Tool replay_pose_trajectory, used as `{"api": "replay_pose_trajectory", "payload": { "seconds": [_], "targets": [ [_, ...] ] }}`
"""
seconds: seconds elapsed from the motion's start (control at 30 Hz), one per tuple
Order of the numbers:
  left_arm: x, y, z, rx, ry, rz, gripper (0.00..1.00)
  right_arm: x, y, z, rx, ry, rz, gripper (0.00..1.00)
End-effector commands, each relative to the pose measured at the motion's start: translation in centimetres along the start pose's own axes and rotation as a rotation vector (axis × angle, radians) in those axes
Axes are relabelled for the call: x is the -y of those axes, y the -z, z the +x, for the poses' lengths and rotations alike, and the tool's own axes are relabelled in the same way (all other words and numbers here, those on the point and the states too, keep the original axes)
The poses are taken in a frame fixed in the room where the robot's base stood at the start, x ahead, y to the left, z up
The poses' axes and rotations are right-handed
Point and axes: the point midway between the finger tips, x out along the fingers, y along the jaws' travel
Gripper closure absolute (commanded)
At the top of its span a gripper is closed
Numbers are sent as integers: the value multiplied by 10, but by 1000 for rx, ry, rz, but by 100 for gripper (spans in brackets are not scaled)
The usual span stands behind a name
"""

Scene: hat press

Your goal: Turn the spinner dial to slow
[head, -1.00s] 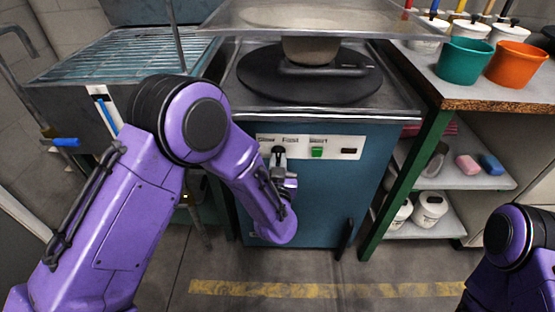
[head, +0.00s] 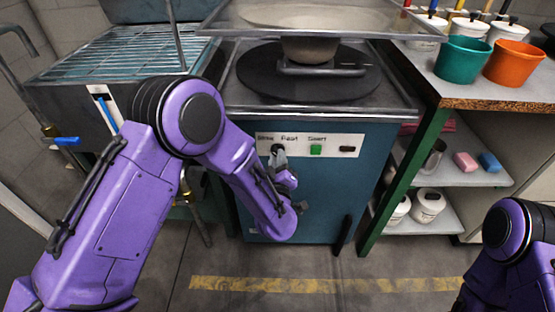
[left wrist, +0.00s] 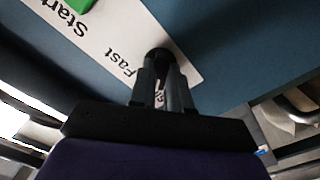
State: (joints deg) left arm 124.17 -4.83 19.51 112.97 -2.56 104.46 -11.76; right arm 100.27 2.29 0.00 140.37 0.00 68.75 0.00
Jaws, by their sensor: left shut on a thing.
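The black spinner dial (head: 277,150) sits on the white label strip of the blue spinner cabinet, under the words "Slow" and "Fast". It also shows in the left wrist view (left wrist: 160,55), between my fingertips. My left gripper (head: 280,158) is shut on the dial, and its fingers hide most of it and part of the lettering. Which way the dial points cannot be made out. In the left wrist view my left gripper (left wrist: 162,75) reaches up to the strip beside the word "Fast". My right arm shows at the lower right; its gripper is out of frame.
A green start button (head: 316,150) and a black switch (head: 347,149) sit right of the dial. The round black spinner plate (head: 260,85) is above. A grated sink (head: 120,55) is at left. A shelf with teal (head: 463,60) and orange (head: 513,64) pots is at right.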

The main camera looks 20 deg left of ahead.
Motion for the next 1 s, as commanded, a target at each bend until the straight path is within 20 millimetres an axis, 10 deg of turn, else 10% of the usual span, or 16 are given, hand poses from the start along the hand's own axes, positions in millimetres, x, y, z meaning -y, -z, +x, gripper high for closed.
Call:
{"api": "replay_pose_trajectory", "payload": {
  "seconds": [0.6, 0.63, 0.7, 1.0],
  "targets": [
    [0, 0, 0, 1, 0, -39, 100, 0, 0, 0, 0, 0, 0, 2],
    [0, 0, 0, 1, 0, -39, 73, 0, 0, 0, 0, 0, 0, 2],
    [0, 0, 0, 1, 0, -39, 57, 0, 0, 0, 0, 0, 0, 2],
    [0, 0, -3, 1, -1, -37, 57, 0, 0, -1, 0, 0, 0, 2]
  ]
}}
